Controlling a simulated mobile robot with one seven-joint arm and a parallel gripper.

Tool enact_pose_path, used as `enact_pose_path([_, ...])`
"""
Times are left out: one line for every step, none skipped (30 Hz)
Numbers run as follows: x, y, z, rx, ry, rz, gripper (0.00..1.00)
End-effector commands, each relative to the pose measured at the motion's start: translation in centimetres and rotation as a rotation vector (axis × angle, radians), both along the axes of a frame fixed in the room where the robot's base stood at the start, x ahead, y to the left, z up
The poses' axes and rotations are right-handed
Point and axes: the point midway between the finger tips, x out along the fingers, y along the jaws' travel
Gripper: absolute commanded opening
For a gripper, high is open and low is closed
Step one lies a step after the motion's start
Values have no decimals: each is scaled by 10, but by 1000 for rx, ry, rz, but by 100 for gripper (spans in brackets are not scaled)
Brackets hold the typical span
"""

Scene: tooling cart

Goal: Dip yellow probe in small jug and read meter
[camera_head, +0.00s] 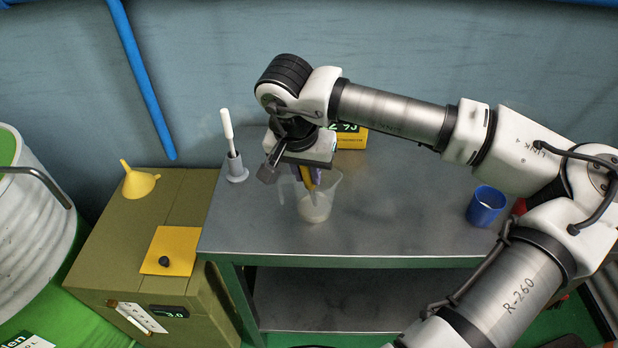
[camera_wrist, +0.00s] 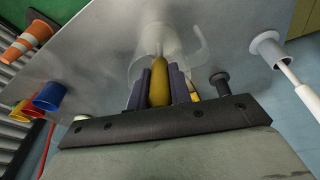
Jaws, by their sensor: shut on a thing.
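My gripper (camera_head: 309,179) is shut on the yellow probe (camera_wrist: 159,88), which sits between its two dark purple fingers. The probe points down at the small clear jug (camera_head: 316,208), which stands upright on the metal cart top. The jug has a pale content low inside and a handle, seen in the wrist view (camera_wrist: 196,42). The fingers and probe overlap the jug's mouth; I cannot tell whether the tip touches the content. The yellow meter (camera_head: 352,138) stands behind my gripper, its green-lit display partly covered by my arm, so the reading is not fully legible.
A white-handled tool (camera_head: 227,124) stands in a grey holder (camera_head: 236,168) left of the jug. A blue cup (camera_head: 486,205) stands near the cart's right side. An olive case (camera_head: 195,195) with a yellow funnel (camera_head: 139,180) is at left. The cart's front middle is clear.

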Motion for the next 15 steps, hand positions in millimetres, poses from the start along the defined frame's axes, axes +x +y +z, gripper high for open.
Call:
enact_pose_path([0, 0, 0, 0, 0, 0, 0])
enact_pose_path([0, 0, 0, 0, 0, 0, 0])
enact_pose_path([0, 0, 0, 0, 0, 0, 0])
enact_pose_path([0, 0, 0, 0, 0, 0, 0])
enact_pose_path([0, 0, 0, 0, 0, 0, 0])
enact_pose_path([0, 0, 1, 0, 0, 0, 0])
enact_pose_path([0, 0, 3, 0, 0, 0, 0])
enact_pose_path([0, 0, 4, 0, -1, 0, 0])
enact_pose_path([0, 0, 7, 0, -1, 0, 0])
enact_pose_path([0, 0, 10, 0, -1, 0, 0])
enact_pose_path([0, 0, 13, 0, -1, 0, 0])
enact_pose_path([0, 0, 17, -1, -2, 0, 0])
enact_pose_path([0, 0, 19, -1, -2, 0, 0])
enact_pose_path([0, 0, 21, -1, -2, 0, 0])
enact_pose_path([0, 0, 25, -1, -2, 0, 0])
